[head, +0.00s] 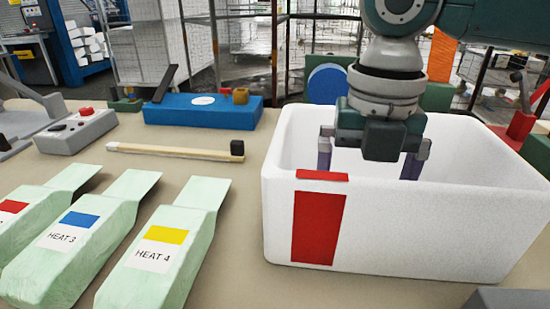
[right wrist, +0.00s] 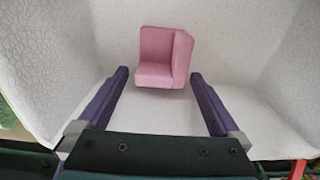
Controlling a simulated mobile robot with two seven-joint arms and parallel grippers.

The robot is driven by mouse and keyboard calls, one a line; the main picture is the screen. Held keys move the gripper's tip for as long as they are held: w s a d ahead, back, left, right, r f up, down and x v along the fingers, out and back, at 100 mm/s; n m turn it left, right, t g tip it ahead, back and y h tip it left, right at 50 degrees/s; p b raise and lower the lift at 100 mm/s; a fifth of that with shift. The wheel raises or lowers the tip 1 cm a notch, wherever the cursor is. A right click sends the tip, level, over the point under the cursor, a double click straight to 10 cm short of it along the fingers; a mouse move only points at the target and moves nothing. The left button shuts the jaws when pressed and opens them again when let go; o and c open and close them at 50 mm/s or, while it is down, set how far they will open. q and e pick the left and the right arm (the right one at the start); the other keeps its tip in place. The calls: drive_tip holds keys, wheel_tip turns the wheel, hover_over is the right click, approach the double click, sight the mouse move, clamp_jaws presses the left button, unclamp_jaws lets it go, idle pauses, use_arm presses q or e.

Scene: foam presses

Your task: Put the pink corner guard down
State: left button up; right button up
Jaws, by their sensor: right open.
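The pink corner guard (right wrist: 157,60) shows in the right wrist view. It rests inside the white foam box (head: 400,235), on or near its floor. In the head view the box's front wall hides it. My right gripper (head: 371,172) reaches down into the box. In the right wrist view its two purple fingers (right wrist: 158,85) are wide apart with nothing between the tips, and the guard lies just beyond them. My left gripper is in neither view.
The box has a red stripe (head: 318,228) on its front. Pale green foam pieces labelled HEAT (head: 160,248) lie at the left. A wooden stick (head: 170,152), a blue block (head: 200,110) and a grey button box (head: 75,132) lie behind them. Bare table separates these from the box.

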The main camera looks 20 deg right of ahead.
wheel_tip(320, 180, up, 11)
drive_tip(key=p, duration=0.1)
drive_tip(key=shift+r, duration=0.2)
drive_tip(key=shift+s, duration=0.1)
